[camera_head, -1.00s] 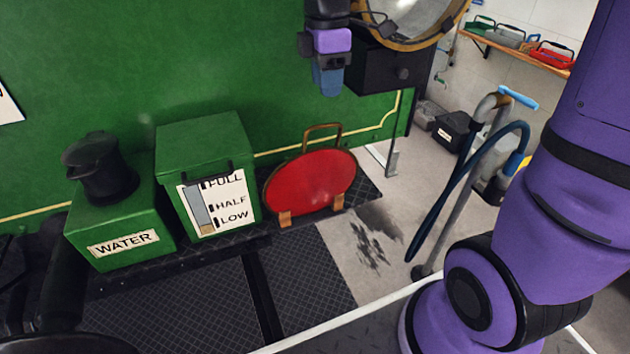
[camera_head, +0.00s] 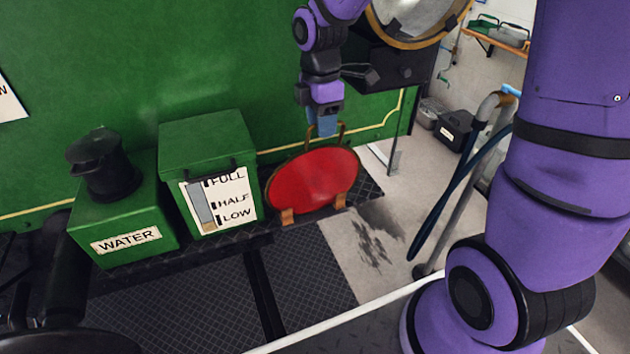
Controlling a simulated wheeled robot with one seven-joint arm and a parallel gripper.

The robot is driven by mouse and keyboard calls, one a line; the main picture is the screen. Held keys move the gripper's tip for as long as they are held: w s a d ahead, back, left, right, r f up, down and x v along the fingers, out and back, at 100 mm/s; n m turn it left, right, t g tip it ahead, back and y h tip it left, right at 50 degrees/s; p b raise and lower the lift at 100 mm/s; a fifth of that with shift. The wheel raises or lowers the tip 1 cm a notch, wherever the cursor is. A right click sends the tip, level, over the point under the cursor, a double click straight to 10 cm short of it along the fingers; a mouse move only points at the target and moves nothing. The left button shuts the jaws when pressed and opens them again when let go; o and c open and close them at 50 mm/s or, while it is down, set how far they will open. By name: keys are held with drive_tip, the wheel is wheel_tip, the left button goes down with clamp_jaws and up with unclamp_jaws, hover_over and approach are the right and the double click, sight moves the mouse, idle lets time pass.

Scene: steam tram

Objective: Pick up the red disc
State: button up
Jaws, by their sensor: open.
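The red disc (camera_head: 312,181) stands upright on edge, leaning back a little, with a brass rim and a brass loop handle (camera_head: 341,134) on top. Two small wooden blocks (camera_head: 287,217) hold its lower edge on the dark ledge. My gripper (camera_head: 326,128) points down at the top of the disc, with its blue fingers at the handle. The gripper is open. The fingers cover part of the handle, and I cannot tell whether they touch it or straddle it.
A green box with a FULL/HALF/LOW gauge (camera_head: 207,174) stands close left of the disc. A green WATER box (camera_head: 124,224) is further left. A black lamp housing (camera_head: 388,66) hangs right of my gripper. A bent hose (camera_head: 441,213) stands at right.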

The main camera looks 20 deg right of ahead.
wheel_tip(320, 180, down, 3)
drive_tip(key=shift+s+r, duration=0.1)
drive_tip(key=shift+r, duration=0.05)
drive_tip(key=shift+c, duration=0.4)
clamp_jaws()
idle(1.0)
